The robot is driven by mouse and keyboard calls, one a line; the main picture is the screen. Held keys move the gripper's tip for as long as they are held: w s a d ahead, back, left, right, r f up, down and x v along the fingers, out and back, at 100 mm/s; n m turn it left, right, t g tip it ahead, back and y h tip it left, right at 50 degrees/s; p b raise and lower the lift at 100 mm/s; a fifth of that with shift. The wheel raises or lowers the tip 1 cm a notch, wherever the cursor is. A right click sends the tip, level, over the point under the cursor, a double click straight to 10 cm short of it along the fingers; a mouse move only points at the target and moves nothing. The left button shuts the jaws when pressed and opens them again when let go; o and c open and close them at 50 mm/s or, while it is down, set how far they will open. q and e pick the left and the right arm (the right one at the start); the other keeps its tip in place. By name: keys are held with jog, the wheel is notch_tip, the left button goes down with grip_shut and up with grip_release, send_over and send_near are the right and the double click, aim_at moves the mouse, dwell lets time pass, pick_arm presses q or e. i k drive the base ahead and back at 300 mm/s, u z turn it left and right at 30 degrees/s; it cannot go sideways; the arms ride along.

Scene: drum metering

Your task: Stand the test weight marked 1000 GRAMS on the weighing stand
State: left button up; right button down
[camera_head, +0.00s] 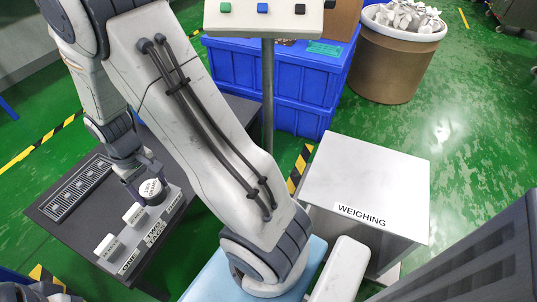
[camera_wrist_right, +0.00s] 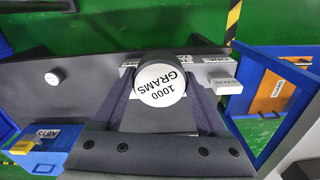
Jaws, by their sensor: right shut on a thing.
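The test weight (camera_head: 151,190) is a round, white-topped cylinder with dark sides. In the right wrist view its top reads 1000 GRAMS (camera_wrist_right: 161,88). My right gripper (camera_head: 147,188) is shut on it, with one finger on each side, at the labelled strip on the dark table; I cannot tell whether the weight touches the surface. The weighing stand (camera_head: 365,180) is a pale box with a flat, empty top and a WEIGHING label, to the right in the head view. My left gripper is not in view.
Two smaller white-topped pieces (camera_head: 134,214) (camera_head: 108,247) stand along the labelled strip on the dark table (camera_head: 60,222). Blue crates (camera_head: 270,85) and a brown drum (camera_head: 395,70) of white parts stand behind. A post with a button panel (camera_head: 265,20) rises between table and stand.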

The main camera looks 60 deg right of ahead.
aim_at(367, 192)
jog(key=z, duration=0.55)
jog(key=k, duration=0.55)
jog(key=z, duration=0.5)
